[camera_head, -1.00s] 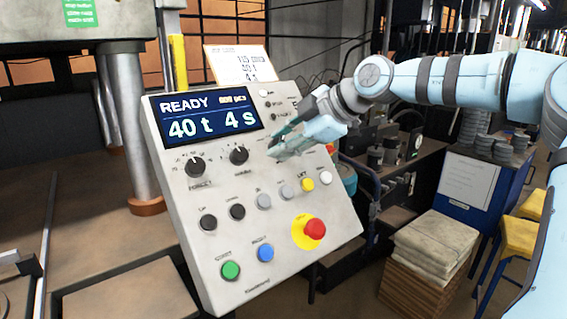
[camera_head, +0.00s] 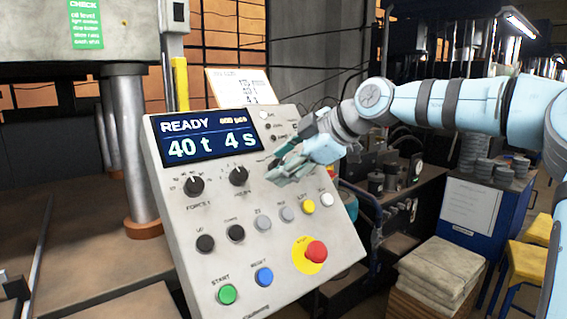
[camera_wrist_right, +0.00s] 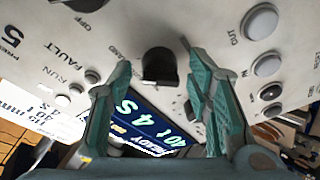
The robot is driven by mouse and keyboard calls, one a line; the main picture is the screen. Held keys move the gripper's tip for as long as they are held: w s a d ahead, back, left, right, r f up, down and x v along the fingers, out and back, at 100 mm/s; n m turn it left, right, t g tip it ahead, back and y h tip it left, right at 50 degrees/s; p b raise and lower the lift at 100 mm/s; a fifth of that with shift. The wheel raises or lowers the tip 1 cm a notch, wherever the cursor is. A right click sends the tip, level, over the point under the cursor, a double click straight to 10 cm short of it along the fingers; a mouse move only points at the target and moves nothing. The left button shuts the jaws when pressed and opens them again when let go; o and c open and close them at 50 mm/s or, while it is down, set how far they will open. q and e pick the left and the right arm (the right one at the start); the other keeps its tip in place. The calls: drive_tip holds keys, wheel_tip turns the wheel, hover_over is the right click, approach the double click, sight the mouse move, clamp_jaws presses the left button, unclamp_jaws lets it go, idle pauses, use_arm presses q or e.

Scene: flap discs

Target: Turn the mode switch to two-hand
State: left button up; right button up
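The mode switch (camera_wrist_right: 160,67) is a black knob on the sloped grey control panel (camera_head: 240,270). In the right wrist view it sits between the two green fingers, with a gap on each side. A label ending in "HAND" is partly legible beside it. My right gripper (camera_head: 278,173) is open at the panel's right half, and its fingers largely hide the switch in the head view. It also shows in the right wrist view (camera_wrist_right: 161,64). The knob's exact pointer direction cannot be told. My left gripper is not in view.
The lit display (camera_head: 209,137) reads READY, 40 t, 4 s. Two black dials (camera_head: 194,187) sit below it. A red mushroom button (camera_head: 316,251), a green start button (camera_head: 228,294) and a blue reset button (camera_head: 264,277) are lower down. A card (camera_head: 240,87) stands behind the panel.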

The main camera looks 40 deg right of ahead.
drive_tip(key=v, duration=1.2)
drive_tip(key=shift+d, duration=0.1)
